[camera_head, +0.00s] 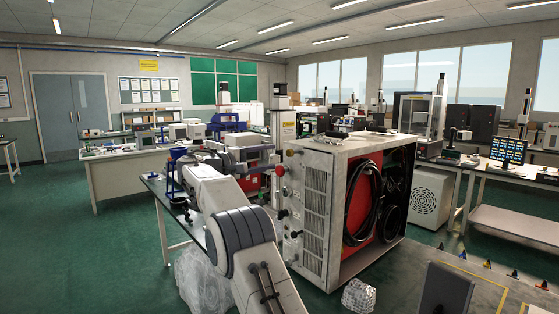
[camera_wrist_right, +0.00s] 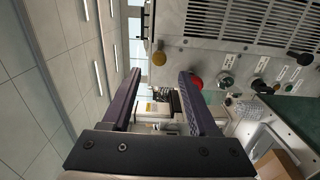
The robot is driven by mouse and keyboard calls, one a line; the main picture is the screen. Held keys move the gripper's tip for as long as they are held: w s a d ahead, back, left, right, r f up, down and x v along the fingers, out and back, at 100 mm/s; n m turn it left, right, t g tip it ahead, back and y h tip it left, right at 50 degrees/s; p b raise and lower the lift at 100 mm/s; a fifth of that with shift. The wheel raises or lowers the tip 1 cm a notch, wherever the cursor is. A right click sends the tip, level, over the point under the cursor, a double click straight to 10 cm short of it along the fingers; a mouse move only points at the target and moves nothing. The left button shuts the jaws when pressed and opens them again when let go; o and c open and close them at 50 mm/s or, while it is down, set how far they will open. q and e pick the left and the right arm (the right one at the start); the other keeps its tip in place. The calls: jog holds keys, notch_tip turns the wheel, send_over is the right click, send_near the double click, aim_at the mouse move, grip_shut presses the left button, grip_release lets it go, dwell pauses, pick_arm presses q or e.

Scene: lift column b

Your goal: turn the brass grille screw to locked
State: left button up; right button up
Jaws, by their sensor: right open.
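A brass-coloured round head, which looks like the grille screw (camera_head: 289,152), sits at the upper corner of the grille panel on the front of the big grey cabinet. It also shows in the right wrist view (camera_wrist_right: 159,57), beside the slotted grille, just beyond my fingertips. I cannot read its turn angle or any locked mark. My right gripper (camera_wrist_right: 160,73) is open and empty, with its two dark fingers apart and the brass head between their tips in the picture, not touching it. In the head view my right arm partly hides its gripper. My left gripper is not in view.
A red knob (camera_wrist_right: 196,82) sits close by my right finger, with a chrome knob (camera_wrist_right: 226,80) and black knob (camera_wrist_right: 262,87) further along the panel. The cabinet (camera_head: 340,150) has an open side with black hoses (camera_head: 364,200). A table with equipment stands behind my arm.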

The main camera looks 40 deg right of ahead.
jog(key=shift+s+a, duration=0.15)
jog(key=shift+a, duration=1.4)
jog(key=shift+a, duration=0.1)
jog(key=s+a+f+n+t+y+p, duration=0.15)
jog(key=s+a+f+y, duration=0.25)
jog(key=a, duration=0.4)
jog(key=s+a+f+n+t+y+p, duration=0.1)
jog(key=s+a+f+n+y+p, duration=0.2)
jog(key=a, duration=0.5)
jog(key=s+a+f+n+t+y, duration=0.15)
jog(key=s+a+f+y, duration=0.3)
jog(key=a, duration=0.45)
jog(key=s+a+f+g+y+p, duration=0.1)
jog(key=s+a+f+y, duration=0.1)
jog(key=s, duration=0.8)
jog(key=s+a+f+g+y+p, duration=0.1)
jog(key=s+a+f+g+y, duration=0.1)
jog(key=s, duration=0.9)
jog(key=s+a+f+g+y+p, duration=0.1)
jog(key=s+a+f, duration=0.4)
jog(key=s, duration=0.6)
jog(key=shift+a+f+g+y, duration=0.15)
jog(key=shift+a+g+y, duration=0.45)
jog(key=shift+a+y, duration=0.55)
